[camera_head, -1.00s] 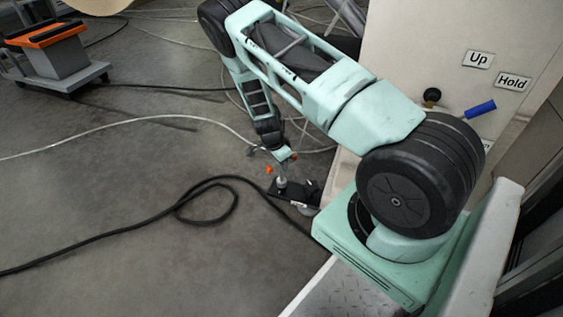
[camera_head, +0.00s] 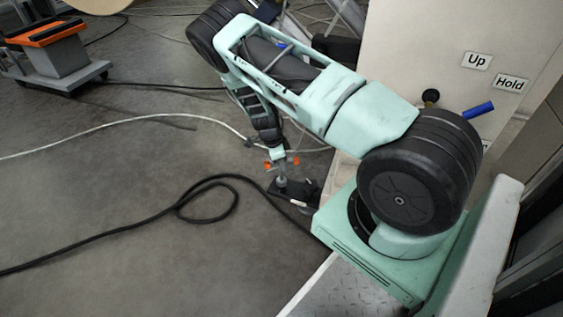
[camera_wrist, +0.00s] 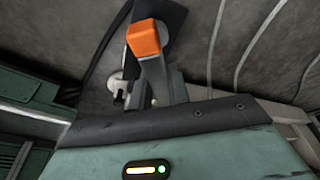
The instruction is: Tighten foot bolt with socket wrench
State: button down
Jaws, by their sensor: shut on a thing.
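My gripper (camera_head: 282,163) points down low beside the pale cabinet, its orange fingertips showing on either side. It is shut on the socket wrench, a small grey upright shaft (camera_head: 282,177) below the fingers. The lower end of the shaft meets the black foot plate (camera_head: 303,190) on the floor; the foot bolt itself is hidden or too small to make out. In the wrist view one orange-tipped finger (camera_wrist: 144,40) stands in front of the dark plate (camera_wrist: 176,18), and a pale round part (camera_wrist: 117,83) shows beside it.
The pale cabinet (camera_head: 400,60) with Up and Hold labels and a blue-handled lever (camera_head: 478,110) stands right of the foot. A black cable (camera_head: 150,225) and a white cable (camera_head: 130,121) cross the floor. An orange-topped cart (camera_head: 50,50) stands at far left.

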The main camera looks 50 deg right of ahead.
jog(key=shift+m, duration=1.1)
jog(key=shift+m+g+y, duration=0.4)
jog(key=shift+m, duration=0.7)
jog(key=shift+f+m, duration=0.1)
jog(key=shift+m, duration=1.1)
jog(key=shift+s+d+p+v, duration=0.1)
jog(key=shift+s+p+v, duration=0.05)
jog(key=shift+p+v, duration=0.6)
jog(key=shift+s+d+p+v, duration=0.1)
jog(key=shift+s+p+v, duration=0.1)
jog(key=shift+p+v, duration=0.55)
jog(key=shift+s+d+p+v, duration=0.15)
jog(key=shift+p+v, duration=0.3)
jog(key=shift+v, duration=0.55)
